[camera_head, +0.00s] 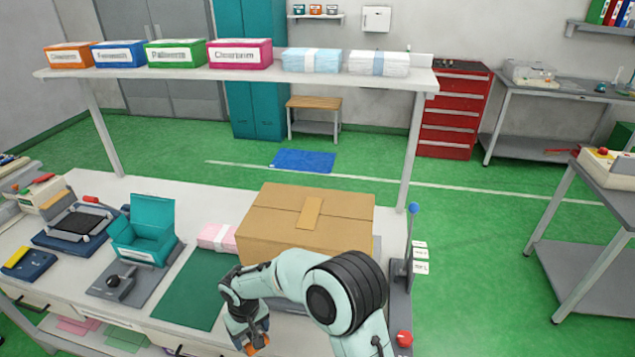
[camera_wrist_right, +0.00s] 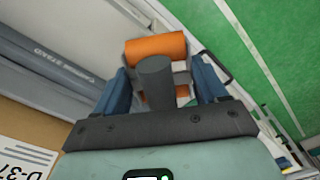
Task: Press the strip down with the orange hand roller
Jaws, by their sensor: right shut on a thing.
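The strip (camera_head: 310,213) is a short tan band on top of a closed brown cardboard box (camera_head: 265,212), lying across its middle seam. I cannot tell whether it lies fully flat. My right gripper (camera_head: 250,338) is in front of the box, low near the table's front edge and apart from the strip. It is shut on the hand roller, whose orange drum (camera_head: 257,347) shows below the fingers. In the right wrist view the orange drum (camera_wrist_right: 157,48) and dark handle (camera_wrist_right: 155,82) sit between the blue fingers (camera_wrist_right: 161,84). My left gripper is out of view.
A teal open box (camera_head: 143,232), a green mat (camera_head: 197,290) and pink packs (camera_head: 217,237) lie left of the cardboard box. A shelf (camera_head: 240,76) with labelled boxes spans the table's back. A post with a blue knob (camera_head: 413,208) stands to the right.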

